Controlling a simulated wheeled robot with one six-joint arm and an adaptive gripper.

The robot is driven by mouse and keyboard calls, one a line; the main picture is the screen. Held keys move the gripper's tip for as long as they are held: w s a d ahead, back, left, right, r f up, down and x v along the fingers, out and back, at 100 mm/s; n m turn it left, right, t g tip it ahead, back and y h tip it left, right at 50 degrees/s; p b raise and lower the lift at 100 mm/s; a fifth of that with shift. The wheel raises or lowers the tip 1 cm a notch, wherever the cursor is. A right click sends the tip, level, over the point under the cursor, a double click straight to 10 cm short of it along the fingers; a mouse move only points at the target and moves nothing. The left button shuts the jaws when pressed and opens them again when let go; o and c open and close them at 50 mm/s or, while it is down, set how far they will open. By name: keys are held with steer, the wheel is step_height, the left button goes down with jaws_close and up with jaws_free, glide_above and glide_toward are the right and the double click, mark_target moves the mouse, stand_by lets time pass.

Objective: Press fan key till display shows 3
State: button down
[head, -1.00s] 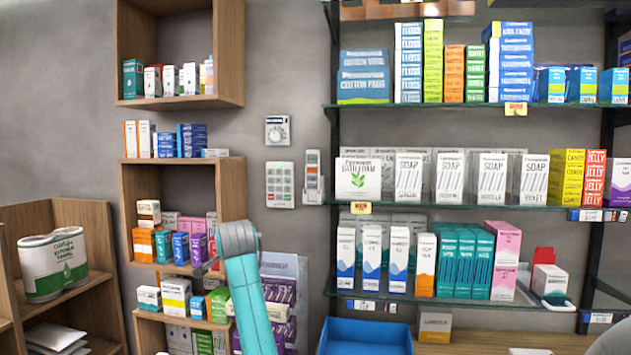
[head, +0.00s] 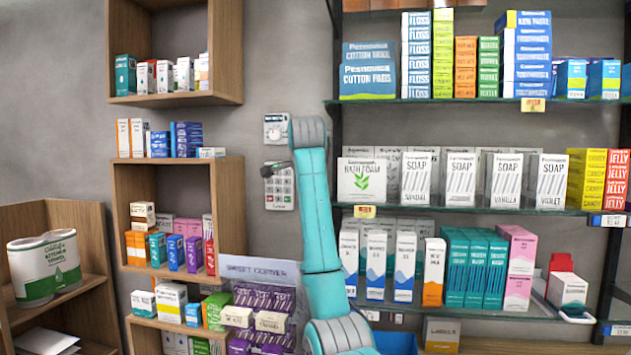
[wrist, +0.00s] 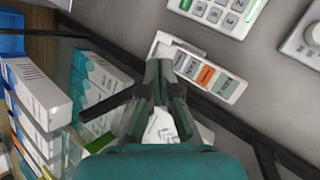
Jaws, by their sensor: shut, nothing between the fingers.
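No display digit is legible.
A white dial unit (head: 276,128) is above the keypad. Glass shelves with soap boxes (head: 415,178) stand close on the right. A wooden wall shelf (head: 231,205) is on the left. A blue bin (head: 394,342) is low behind my arm.

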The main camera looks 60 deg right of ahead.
steer(key=shift+d, duration=0.15)
steer(key=w+d, duration=0.3)
steer(key=d, duration=0.4)
steer(key=shift+w+d, duration=0.2)
steer(key=shift+d, duration=0.2)
steer(key=shift+d, duration=0.25)
stand_by(1.3)
steer(key=shift+w+d, duration=0.15)
steer(key=shift+w+d, duration=0.15)
steer(key=shift+d, duration=0.3)
stand_by(0.9)
steer(key=shift+a, duration=0.1)
stand_by(0.4)
steer(key=shift+s+a, duration=0.35)
steer(key=shift+a, duration=0.4)
steer(key=shift+s+a, duration=0.3)
steer(key=shift+a, duration=0.45)
steer(key=shift+s+a, duration=0.35)
steer(key=shift+a, duration=0.45)
steer(key=shift+s+a, duration=0.3)
steer(key=shift+a, duration=0.45)
